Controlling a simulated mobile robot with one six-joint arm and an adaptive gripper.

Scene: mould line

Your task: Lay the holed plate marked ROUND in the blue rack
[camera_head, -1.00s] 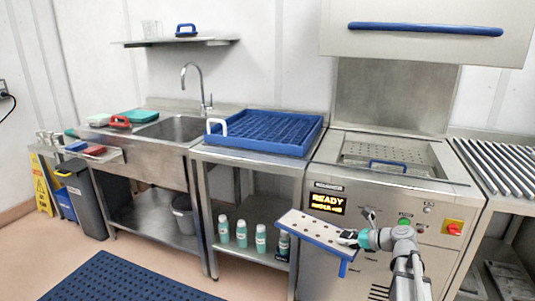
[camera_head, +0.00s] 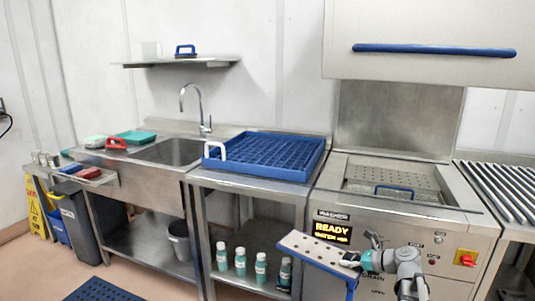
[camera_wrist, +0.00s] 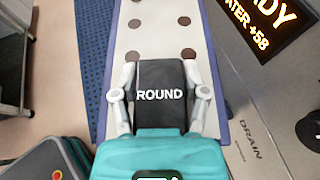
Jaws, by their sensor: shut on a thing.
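The holed plate (camera_head: 312,247) is pale with dark round holes and a blue edge. My gripper (camera_head: 350,259) is shut on its near end and holds it in the air in front of the washer. In the wrist view the plate (camera_wrist: 160,24) extends away from my gripper (camera_wrist: 160,92), and a black tab between the fingers reads ROUND. The blue rack (camera_head: 262,155) is a gridded tray with a white handle at its left. It sits on the steel table, behind and left of the plate and higher than it. No plate shows in the rack.
The washer (camera_head: 400,205) stands right of the rack table, its hood raised and its panel lit READY. Bottles (camera_head: 240,262) stand on the shelf under the rack. A sink (camera_head: 175,152) is at left. Rollers (camera_head: 497,190) are at far right. A blue mat (camera_head: 103,290) lies on the floor.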

